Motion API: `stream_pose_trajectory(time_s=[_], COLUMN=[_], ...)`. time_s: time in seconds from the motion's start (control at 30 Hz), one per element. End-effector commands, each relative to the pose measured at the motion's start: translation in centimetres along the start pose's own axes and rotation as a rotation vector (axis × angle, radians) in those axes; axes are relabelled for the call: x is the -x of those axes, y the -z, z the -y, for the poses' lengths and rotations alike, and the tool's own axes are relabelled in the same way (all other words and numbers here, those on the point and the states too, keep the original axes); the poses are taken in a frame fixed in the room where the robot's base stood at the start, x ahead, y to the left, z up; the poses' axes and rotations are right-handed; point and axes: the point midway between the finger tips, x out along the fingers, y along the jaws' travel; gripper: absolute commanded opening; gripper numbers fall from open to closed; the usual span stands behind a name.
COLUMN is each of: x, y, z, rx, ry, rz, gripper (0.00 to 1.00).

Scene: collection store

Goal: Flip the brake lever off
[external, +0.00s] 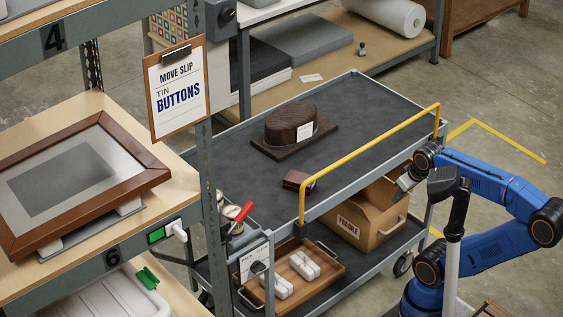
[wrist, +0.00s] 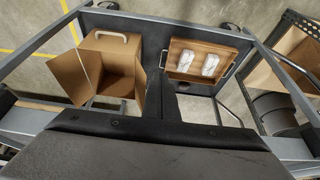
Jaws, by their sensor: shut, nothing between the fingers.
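The brake lever (external: 241,216) has a red handle and sits at the cart's near left corner in the external view. Its handle slants up and to the right. I cannot make out the lever in the wrist view. My gripper (external: 403,184) is at the cart's right end, beside the cardboard box and well apart from the lever. It is shut and empty. In the wrist view its dark fingers (wrist: 170,88) point towards the gap between the box and the tray.
The cart's dark top (external: 225,150) bears a brown hat-shaped block (external: 290,125) and a small dark red box (external: 298,180). A yellow rail (external: 370,150) edges it. Below are an open cardboard box (external: 370,215) and a wooden tray (external: 325,262). A shelf post (external: 203,170) stands left.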

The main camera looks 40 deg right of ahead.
Motion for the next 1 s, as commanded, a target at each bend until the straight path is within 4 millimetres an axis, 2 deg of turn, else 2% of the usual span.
stream_pose_trajectory(time_s=[0.17, 0.4, 0.6, 0.8, 1.0], x=[5.2, 15.3, 22.4, 26.8, 29.9], y=[2.4, 6.9, 9.9, 11.8, 13.1], z=[0.0, 0.0, 0.0, 0.0, -0.1], rx=[0.0, 0.0, 0.0, 0.0, 0.0], ry=[0.0, 0.0, 0.0, 0.0, 0.0], rz=[-0.008, -0.006, -0.004, -0.003, -0.003], gripper=[0.0, 0.0, 0.0, 0.0, 0.0])
